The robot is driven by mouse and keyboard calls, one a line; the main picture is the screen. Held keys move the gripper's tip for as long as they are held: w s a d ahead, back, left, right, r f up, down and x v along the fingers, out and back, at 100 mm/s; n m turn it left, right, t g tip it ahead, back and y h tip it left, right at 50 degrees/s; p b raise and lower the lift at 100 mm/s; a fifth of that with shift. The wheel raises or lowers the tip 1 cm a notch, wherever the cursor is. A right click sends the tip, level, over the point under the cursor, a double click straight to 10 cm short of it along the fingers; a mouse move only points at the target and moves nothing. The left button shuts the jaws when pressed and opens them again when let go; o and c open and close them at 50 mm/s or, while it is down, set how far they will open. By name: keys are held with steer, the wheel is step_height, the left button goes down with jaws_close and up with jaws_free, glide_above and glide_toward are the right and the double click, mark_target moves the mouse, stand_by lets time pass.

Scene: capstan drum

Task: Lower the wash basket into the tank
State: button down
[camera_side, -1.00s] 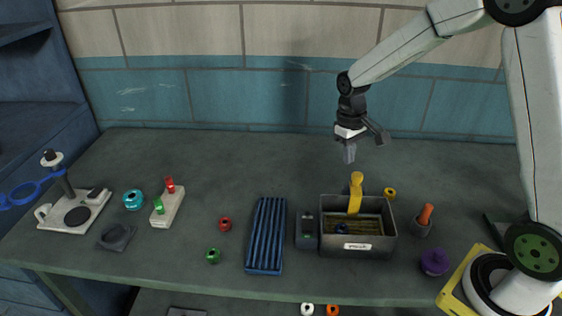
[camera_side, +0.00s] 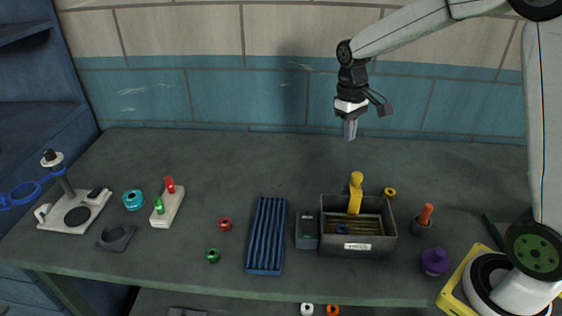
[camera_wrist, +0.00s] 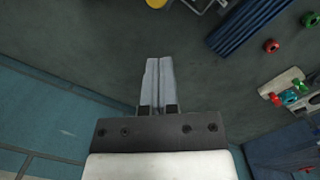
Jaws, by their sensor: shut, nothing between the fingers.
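The tank (camera_side: 357,246) is an open dark grey box with a white label on its front, standing right of centre on the bench. A yellow upright handle (camera_side: 355,193) rises from its back part, and a brownish slatted or mesh surface (camera_side: 370,225) shows inside; I take these for the wash basket, sitting in the tank. How deep it sits is hard to tell. My gripper (camera_side: 350,131) hangs well above and behind the tank, apart from the handle. Its fingers also show in the wrist view (camera_wrist: 158,80), shut together and empty.
A dark grey block (camera_side: 307,230) stands close left of the tank, with a blue ribbed tray (camera_side: 266,236) beyond it. An orange-topped holder (camera_side: 424,220) and a purple lidded pot (camera_side: 434,261) stand to the right. A yellow ring (camera_side: 390,192) lies behind.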

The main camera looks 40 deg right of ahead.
steer(key=shift+w+r, duration=0.1)
steer(key=shift+r, duration=0.8)
steer(key=s+a+f+t, duration=0.2)
steer(key=s+a+f, duration=0.1)
steer(key=s, duration=0.3)
steer(key=s+a+f+t, duration=0.1)
steer(key=s+a+f, duration=0.3)
steer(key=s+f, duration=0.2)
steer(key=shift+s+a+f+n+t, duration=0.2)
steer(key=shift+s+n+t, duration=0.1)
steer(key=shift+s+t, duration=0.1)
